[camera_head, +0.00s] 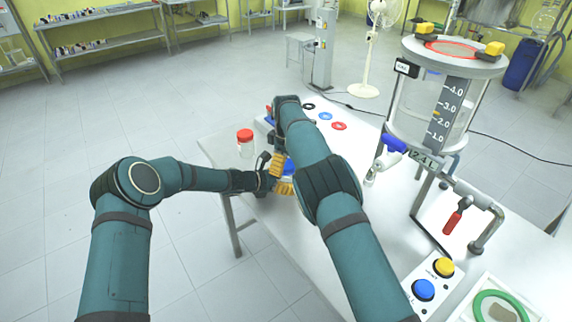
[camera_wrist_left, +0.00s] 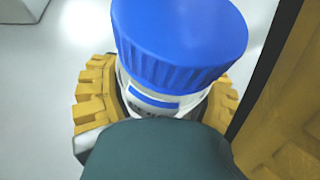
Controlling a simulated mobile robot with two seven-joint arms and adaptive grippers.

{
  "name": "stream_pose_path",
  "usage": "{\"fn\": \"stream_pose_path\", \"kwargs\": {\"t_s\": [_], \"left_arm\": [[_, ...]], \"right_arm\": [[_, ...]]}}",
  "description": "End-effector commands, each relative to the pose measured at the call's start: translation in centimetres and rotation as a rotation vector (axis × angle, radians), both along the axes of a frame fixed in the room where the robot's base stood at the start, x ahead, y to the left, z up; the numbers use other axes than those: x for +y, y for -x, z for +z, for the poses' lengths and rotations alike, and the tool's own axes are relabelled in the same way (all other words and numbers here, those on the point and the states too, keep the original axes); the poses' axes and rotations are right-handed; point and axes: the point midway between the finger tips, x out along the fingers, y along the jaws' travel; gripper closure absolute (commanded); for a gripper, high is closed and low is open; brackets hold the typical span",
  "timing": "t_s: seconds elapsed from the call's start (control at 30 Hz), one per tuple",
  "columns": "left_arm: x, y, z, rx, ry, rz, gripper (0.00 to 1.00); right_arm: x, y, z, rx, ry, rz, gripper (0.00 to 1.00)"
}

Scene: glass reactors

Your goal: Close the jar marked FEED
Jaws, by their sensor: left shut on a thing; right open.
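A jar with a blue ribbed lid (camera_wrist_left: 180,45) stands in the left wrist view; its clear body (camera_wrist_left: 160,98) bears a label with a blue band, whose writing is mostly hidden. The lid sits on the jar's top; I cannot tell how tight it is. The yellow fingers of my left gripper (camera_head: 280,176) are shut around the jar below the lid. In the head view the blue lid (camera_head: 290,167) shows between these fingers and my right arm. My right gripper (camera_head: 277,137) is open, mostly hidden behind its own wrist, near the table's far left edge.
A red-lidded jar (camera_head: 245,143) stands left of the grippers at the table edge. A glass reactor (camera_head: 437,105) and a button box (camera_head: 433,278) stand to the right.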

Motion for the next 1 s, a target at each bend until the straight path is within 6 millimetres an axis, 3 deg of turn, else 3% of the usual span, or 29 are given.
{"fn": "stream_pose_path", "kwargs": {"t_s": [0.47, 0.7, 0.73, 0.77, 0.9, 0.93, 1.0], "left_arm": [[0.0, 0.0, 0.0, 0.000, 0.000, -0.001, 1.00], [0.0, 0.0, 0.0, 0.000, 0.000, -0.001, 1.00], [0.0, 0.0, 0.0, 0.000, 0.000, -0.001, 1.00], [0.0, 0.0, 0.0, 0.000, 0.000, -0.001, 1.00], [0.0, 0.0, 0.0, 0.000, 0.000, 0.000, 1.00], [0.0, 0.0, 0.0, 0.000, 0.000, 0.000, 0.27], [0.0, 0.0, 0.0, 0.000, 0.000, 0.000, 0.03]], "right_arm": [[0.0, -0.1, 4.4, -0.002, -0.001, 0.000, 0.12], [-0.1, 0.0, 4.5, 0.000, 0.000, 0.000, 0.12], [-0.1, 0.0, 4.5, 0.000, 0.000, 0.000, 0.03], [-0.1, 0.0, 4.5, 0.000, 0.000, 0.000, 0.00], [-0.1, 0.0, 4.5, 0.000, 0.000, 0.000, 0.00], [0.0, 0.0, 4.5, 0.000, 0.000, 0.000, 0.00], [0.0, 0.0, 4.5, 0.000, 0.000, 0.000, 0.00]]}}
